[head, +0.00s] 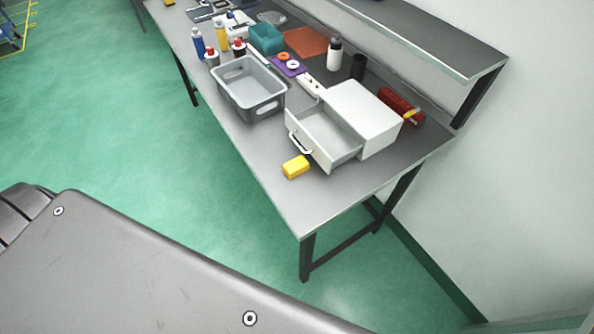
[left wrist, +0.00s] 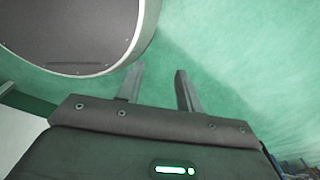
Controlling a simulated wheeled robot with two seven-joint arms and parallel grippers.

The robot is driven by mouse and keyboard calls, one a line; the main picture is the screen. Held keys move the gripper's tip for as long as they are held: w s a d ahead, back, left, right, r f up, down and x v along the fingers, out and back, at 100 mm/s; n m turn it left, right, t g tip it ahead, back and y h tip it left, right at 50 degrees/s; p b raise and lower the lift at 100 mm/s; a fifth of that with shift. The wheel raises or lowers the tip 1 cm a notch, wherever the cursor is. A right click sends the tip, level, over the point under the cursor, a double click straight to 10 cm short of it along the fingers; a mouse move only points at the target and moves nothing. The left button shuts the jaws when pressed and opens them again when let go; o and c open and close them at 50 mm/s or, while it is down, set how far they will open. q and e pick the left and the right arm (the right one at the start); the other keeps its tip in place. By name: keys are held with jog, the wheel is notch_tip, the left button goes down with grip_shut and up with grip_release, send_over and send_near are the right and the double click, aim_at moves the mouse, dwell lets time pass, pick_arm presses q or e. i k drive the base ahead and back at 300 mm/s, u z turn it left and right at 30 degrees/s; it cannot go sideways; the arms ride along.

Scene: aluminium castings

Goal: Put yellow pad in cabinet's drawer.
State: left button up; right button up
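A yellow pad (head: 296,167) lies on the table just in front of the white cabinet (head: 365,112). The cabinet's drawer (head: 327,138) is pulled out and looks empty, with a handle on its front. The pad is outside the drawer, close to the handle. In the left wrist view my left gripper (left wrist: 158,82) has its two fingers apart with nothing between them, above green floor. Neither gripper shows in the head view, so my right gripper is not seen.
A grey bin (head: 249,90) stands on the table (head: 290,200) left of the drawer. Bottles, a purple piece (head: 288,65) and a teal box (head: 266,38) are further back. A red object (head: 400,105) lies behind the cabinet. The table's near corner is clear.

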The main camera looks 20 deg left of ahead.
aim_at(325, 136)
jog(key=k, duration=1.15)
jog(key=u, duration=1.3)
jog(key=i, duration=1)
